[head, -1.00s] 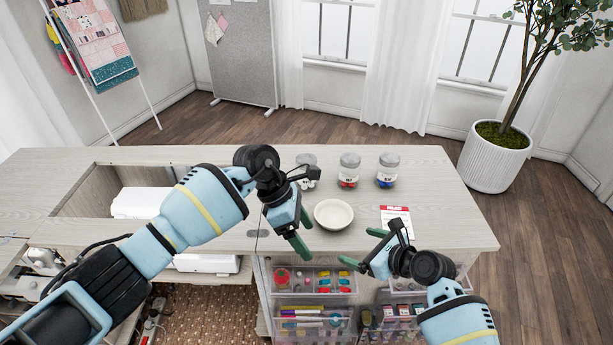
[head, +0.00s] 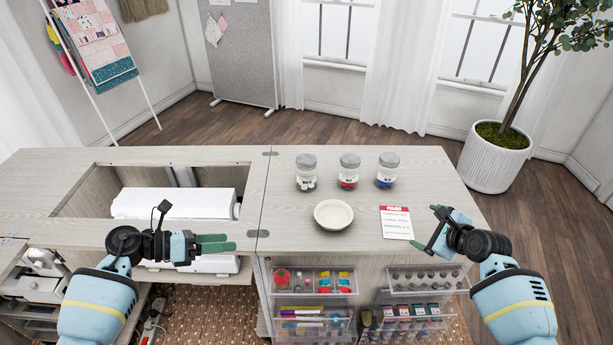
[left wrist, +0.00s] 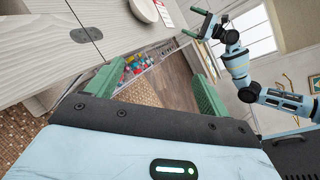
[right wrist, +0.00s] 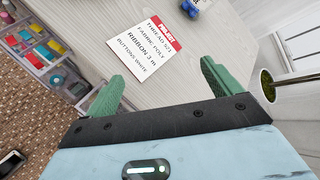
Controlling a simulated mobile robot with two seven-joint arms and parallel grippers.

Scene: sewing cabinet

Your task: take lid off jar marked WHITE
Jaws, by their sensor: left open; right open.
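Three lidded glass jars stand upright in a row at the back of the cabinet top. The left jar (head: 306,176) holds pale contents, the middle jar (head: 348,171) red contents, and the right jar (head: 386,171) blue contents. All have grey lids on; their labels are too small to read. My left gripper (head: 226,243) is open and empty near the front edge, left of the white bowl, well short of the jars. My right gripper (head: 427,229) is open and empty beside the card at the right. Part of the right jar shows in the right wrist view (right wrist: 192,7).
A shallow white bowl (head: 333,214) sits in front of the jars. A red-headed card (head: 396,223) lists thread, fabric, ribbon and white buttons. An open well with a white machine (head: 175,203) lies left. Clear drawers (head: 310,282) stand out below the front edge.

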